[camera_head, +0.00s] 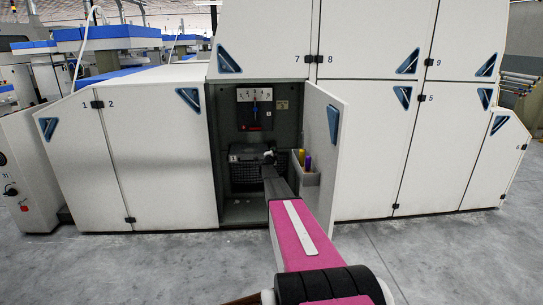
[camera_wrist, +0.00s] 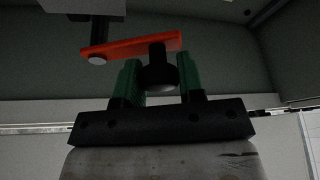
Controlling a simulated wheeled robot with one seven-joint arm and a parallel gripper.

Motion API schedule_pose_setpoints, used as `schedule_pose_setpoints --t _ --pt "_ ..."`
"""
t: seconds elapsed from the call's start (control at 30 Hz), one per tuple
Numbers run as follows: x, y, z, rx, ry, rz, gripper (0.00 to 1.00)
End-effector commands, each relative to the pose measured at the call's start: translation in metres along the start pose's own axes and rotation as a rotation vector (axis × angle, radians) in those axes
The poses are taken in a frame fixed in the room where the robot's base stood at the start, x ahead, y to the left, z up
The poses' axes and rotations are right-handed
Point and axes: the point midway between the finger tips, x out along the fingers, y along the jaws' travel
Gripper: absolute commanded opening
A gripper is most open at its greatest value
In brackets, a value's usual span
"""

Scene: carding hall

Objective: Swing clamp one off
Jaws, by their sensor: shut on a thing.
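An orange-red clamp lever (camera_wrist: 130,45) lies across the upper middle of the wrist view, slightly tilted. A dark pin rises from its left end to a grey block above, and a black knob (camera_wrist: 158,72) hangs from its right end. My gripper (camera_wrist: 160,66) has green fingers, shut on the knob from both sides. In the head view my arm reaches into an open machine compartment (camera_head: 228,205). A dark grilled box (camera_head: 244,178) with a small numbered tag is there. My fingertips and the clamp cannot be made out in that view.
An open door (camera_head: 325,150) stands close right of my arm, with a bin (camera_head: 306,178) holding a yellow and a purple item. A panel with switches (camera_head: 254,95) is on the compartment's back wall. Closed white doors flank the opening; grey floor (camera_head: 130,265) is free in front.

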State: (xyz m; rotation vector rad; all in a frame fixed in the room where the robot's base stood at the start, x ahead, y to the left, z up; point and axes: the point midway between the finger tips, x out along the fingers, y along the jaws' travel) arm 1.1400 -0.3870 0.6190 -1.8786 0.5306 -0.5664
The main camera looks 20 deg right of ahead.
Motion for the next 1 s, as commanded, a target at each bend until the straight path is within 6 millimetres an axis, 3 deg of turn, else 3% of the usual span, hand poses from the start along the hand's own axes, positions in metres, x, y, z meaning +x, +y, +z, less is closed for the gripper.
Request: schedule_pose_setpoints --t 0.5,1.0 --pt "0.008 0.005 -0.019 0.303 0.001 0.126 0.00" --pt "0.009 0.007 -0.023 0.358 0.002 0.149 0.00"
